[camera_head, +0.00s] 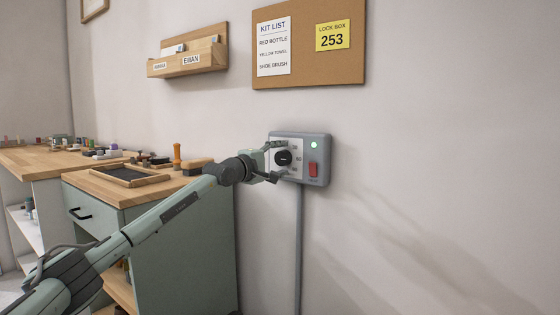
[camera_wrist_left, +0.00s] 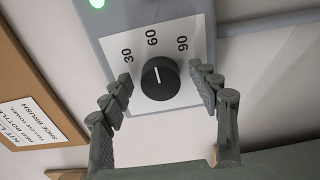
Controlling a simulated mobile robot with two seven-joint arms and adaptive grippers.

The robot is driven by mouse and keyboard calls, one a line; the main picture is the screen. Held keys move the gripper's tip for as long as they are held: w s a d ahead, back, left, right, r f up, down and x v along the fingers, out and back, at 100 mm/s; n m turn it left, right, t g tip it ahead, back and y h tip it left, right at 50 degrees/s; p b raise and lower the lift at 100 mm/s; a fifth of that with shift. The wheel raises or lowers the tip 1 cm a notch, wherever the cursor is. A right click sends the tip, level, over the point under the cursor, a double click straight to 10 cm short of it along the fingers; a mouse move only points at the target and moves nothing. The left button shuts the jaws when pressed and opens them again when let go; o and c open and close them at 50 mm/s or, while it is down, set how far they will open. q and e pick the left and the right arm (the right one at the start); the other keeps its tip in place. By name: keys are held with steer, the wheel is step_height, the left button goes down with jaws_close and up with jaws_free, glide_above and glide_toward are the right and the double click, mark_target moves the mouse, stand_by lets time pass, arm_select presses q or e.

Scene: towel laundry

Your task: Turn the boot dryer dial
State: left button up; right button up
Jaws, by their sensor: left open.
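The boot dryer control box (camera_head: 321,145) is a grey box on the wall with a lit green light (camera_head: 314,145) and a red switch (camera_head: 313,170). Its black round dial (camera_head: 283,158) sits on a pale plate. In the left wrist view the dial (camera_wrist_left: 160,78) has a white pointer line, with 30, 60 and 90 printed around it; the line points roughly toward the 60. My left gripper (camera_head: 277,160) is open, with one finger on each side of the dial. In the left wrist view the fingertips (camera_wrist_left: 161,82) stand apart from the dial. My right gripper is not in view.
A cork board (camera_head: 308,75) with a kit list and a yellow note hangs above. A wooden letter rack (camera_head: 188,60) is on the wall. A green cabinet (camera_head: 185,235) with a tray and brushes stands at left. The wall right of the box is clear.

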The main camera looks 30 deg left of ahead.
arm_select(q)
steer(key=s+a, duration=0.1)
steer(key=s, duration=1.1)
steer(key=shift+a, duration=0.3)
